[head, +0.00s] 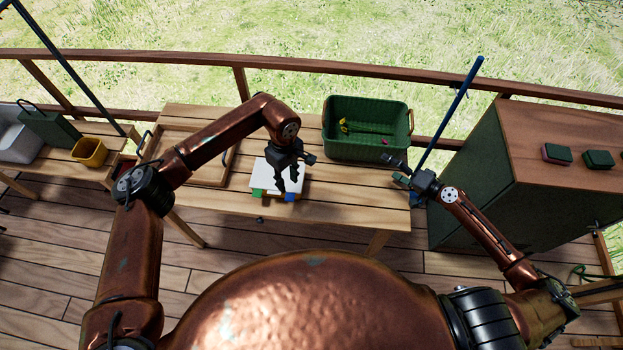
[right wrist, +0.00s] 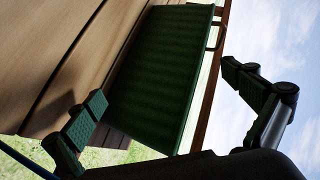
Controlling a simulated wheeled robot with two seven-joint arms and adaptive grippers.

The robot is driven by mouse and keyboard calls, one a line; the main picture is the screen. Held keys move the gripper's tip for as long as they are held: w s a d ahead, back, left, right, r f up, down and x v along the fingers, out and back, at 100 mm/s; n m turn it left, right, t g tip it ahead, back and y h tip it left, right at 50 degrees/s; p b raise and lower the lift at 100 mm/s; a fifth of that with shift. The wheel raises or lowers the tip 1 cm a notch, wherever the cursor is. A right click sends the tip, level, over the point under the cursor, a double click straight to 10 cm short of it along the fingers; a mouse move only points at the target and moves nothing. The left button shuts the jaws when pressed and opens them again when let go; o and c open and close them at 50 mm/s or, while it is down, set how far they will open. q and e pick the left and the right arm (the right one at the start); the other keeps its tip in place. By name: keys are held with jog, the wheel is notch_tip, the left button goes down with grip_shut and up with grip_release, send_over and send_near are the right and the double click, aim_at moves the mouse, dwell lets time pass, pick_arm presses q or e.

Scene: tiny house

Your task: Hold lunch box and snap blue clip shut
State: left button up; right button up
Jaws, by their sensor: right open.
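The lunch box (head: 262,177) sits on the wooden table, a small box with a white lid. A green clip (head: 258,194) and a blue clip (head: 289,197) show at its near side; how far each clip is closed is too small to tell. My left gripper (head: 289,186) points down over the lid, its fingers apart; it hides part of the box, and whether it touches the box is unclear. My right gripper (head: 401,178) is open and empty near the table's right end, right of the box. Its spread fingers also show in the right wrist view (right wrist: 168,112).
A green bin (head: 342,148) holding small coloured items stands behind and right of the box; it also shows in the right wrist view (right wrist: 160,75). A wooden tray (head: 208,181) lies at left. A green cabinet (head: 470,190) stands at right, with a blue pole (head: 452,108) beside it.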

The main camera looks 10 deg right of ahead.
jog(key=w+a+f+n+g+y, duration=0.1)
jog(key=a+n, duration=0.2)
jog(key=a, duration=0.1)
jog(key=a+f+n+g+y, duration=0.1)
jog(key=a+n, duration=0.2)
jog(key=a, duration=0.1)
jog(key=w+a+f+n+g+y, duration=0.1)
jog(key=a+n, duration=0.2)
jog(key=a, duration=0.2)
jog(key=shift+w+a+n, duration=0.1)
jog(key=shift+w+n, duration=0.25)
jog(key=shift+n, duration=0.05)
jog(key=a+n+g, duration=0.1)
jog(key=a+n, duration=0.3)
jog(key=a, duration=0.1)
jog(key=a+n+g+y, duration=0.1)
jog(key=a+n+g, duration=0.1)
jog(key=a, duration=0.3)
jog(key=a+f+n+g+y, duration=0.1)
jog(key=a+n, duration=0.4)
jog(key=shift+a+n+g, duration=0.2)
jog(key=shift+n+g, duration=0.1)
jog(key=shift+x, duration=3.7)
jog(key=shift+c, duration=0.7)
jog(key=shift+s, duration=0.1)
jog(key=c, duration=0.9)
